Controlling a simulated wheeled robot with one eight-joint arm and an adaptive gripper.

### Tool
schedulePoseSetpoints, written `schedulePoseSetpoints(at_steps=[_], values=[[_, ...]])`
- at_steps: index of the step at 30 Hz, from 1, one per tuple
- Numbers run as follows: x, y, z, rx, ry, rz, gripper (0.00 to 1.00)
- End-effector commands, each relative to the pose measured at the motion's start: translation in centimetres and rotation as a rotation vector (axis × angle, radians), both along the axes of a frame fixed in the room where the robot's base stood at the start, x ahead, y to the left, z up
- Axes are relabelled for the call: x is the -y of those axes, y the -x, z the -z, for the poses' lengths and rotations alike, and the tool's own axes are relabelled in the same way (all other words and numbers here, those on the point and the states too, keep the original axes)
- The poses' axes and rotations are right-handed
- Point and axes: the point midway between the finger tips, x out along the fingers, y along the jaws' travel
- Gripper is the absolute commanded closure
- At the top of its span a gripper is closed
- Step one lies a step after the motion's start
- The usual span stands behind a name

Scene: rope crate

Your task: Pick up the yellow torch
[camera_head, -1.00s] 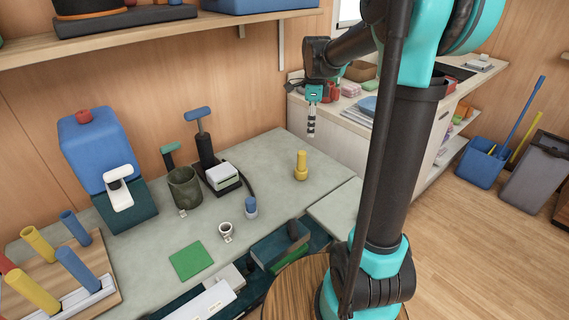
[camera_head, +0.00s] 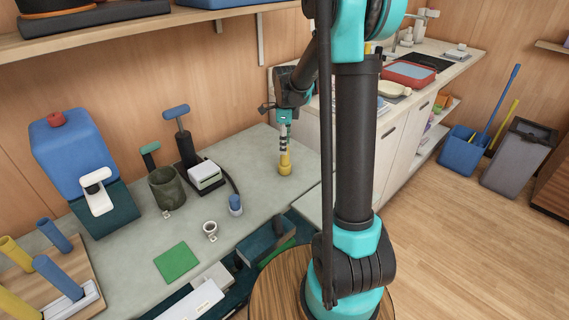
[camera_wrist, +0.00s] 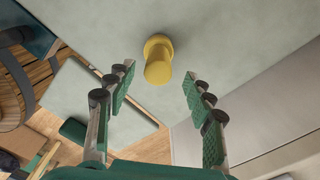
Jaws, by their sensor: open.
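The yellow torch (camera_head: 285,163) stands upright on the grey counter (camera_head: 240,215), near its right end. In the wrist view the torch (camera_wrist: 158,62) lies beyond and between the two spread fingers of my gripper (camera_wrist: 160,90). The fingers are open, with clear space on both sides of the torch, and neither touches it.
A small blue bottle (camera_head: 235,204) stands left of the torch. A wooden wall stands behind. The counter right around the torch is clear.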

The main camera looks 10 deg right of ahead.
Motion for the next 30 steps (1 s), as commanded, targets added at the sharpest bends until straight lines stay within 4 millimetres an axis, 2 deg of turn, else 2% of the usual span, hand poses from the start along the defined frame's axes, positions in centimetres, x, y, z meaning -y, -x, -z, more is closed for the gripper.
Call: schedulePoseSetpoints(at_steps=[4, 12, 21, 23, 30], values=[[-0.1, 0.0, 1.1, 0.0, 0.0, -0.001, 0.47], [-0.2, 0.2, 4.7, 0.0, 0.0, -0.001, 0.47], [-0.2, 0.2, 5.3, 0.0, 0.0, 0.0, 0.47], [-0.2, 0.2, 5.3, 0.0, 0.0, 0.0, 0.52], [-0.2, 0.2, 5.3, 0.0, 0.0, 0.0, 0.82]])
